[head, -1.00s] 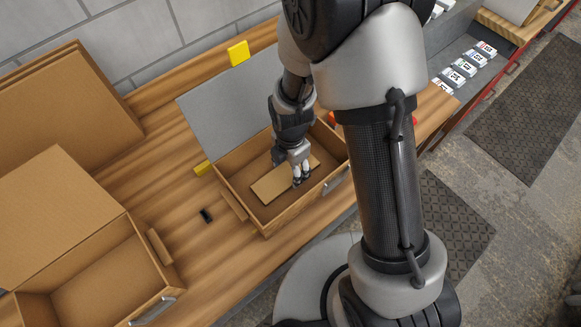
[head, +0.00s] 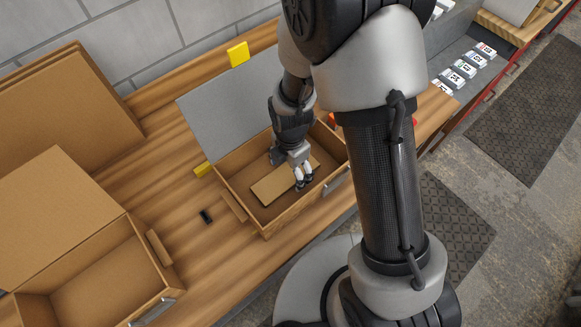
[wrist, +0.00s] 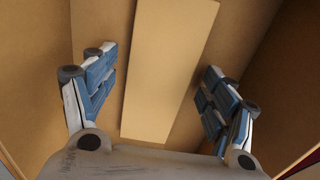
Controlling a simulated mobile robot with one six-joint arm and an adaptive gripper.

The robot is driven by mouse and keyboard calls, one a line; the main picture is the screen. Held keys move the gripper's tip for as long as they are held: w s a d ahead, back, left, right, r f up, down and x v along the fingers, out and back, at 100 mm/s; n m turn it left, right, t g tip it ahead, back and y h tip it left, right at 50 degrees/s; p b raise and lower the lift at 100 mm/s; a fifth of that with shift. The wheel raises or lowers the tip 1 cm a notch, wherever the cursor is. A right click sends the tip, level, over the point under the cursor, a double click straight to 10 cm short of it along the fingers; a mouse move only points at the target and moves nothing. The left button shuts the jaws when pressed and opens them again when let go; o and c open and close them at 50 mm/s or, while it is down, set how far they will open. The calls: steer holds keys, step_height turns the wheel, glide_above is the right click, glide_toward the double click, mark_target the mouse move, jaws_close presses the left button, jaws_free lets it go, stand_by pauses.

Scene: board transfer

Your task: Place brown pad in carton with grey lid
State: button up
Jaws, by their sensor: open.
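The brown pad (head: 270,188) lies inside the carton with the grey lid (head: 285,219), on or close to its floor. The grey lid (head: 222,105) is folded open toward the wall. My gripper (head: 303,183) is over the inside of this carton, above the right part of the pad, and hides some of it. In the wrist view the pad (wrist: 170,70) shows as a long flat strip between the spread fingers (wrist: 154,72), with clear space on both sides. The fingers are open and hold nothing.
A second open carton (head: 110,285) with a brown lid stands at the lower left. Brown boards (head: 70,105) lean at the back left. A small black item (head: 206,216) lies on the wooden bench (head: 165,190), and a yellow block (head: 238,53) is by the wall.

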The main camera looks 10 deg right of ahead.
step_height(320, 180, up, 12)
steer(key=r+p, duration=0.1)
steer(key=p, duration=0.2)
step_height(320, 180, up, 7)
steer(key=m+t, duration=0.1)
steer(key=m, duration=0.4)
glide_above(291, 172)
steer(key=d, duration=0.2)
steer(key=s+d+r+m+t, duration=0.1)
steer(key=s+d+r+m, duration=0.3)
steer(key=m, duration=0.6)
steer(key=s+d+r+m+t, duration=0.2)
steer(key=s+d+r+m, duration=0.1)
steer(key=s+r+m, duration=0.6)
steer(key=shift+s+d+r+m+t, duration=0.3)
steer(key=shift+s+d+m, duration=0.1)
steer(key=shift+s, duration=0.4)
step_height(291, 172, down, 3)
steer(key=b, duration=0.3)
steer(key=shift+f, duration=0.1)
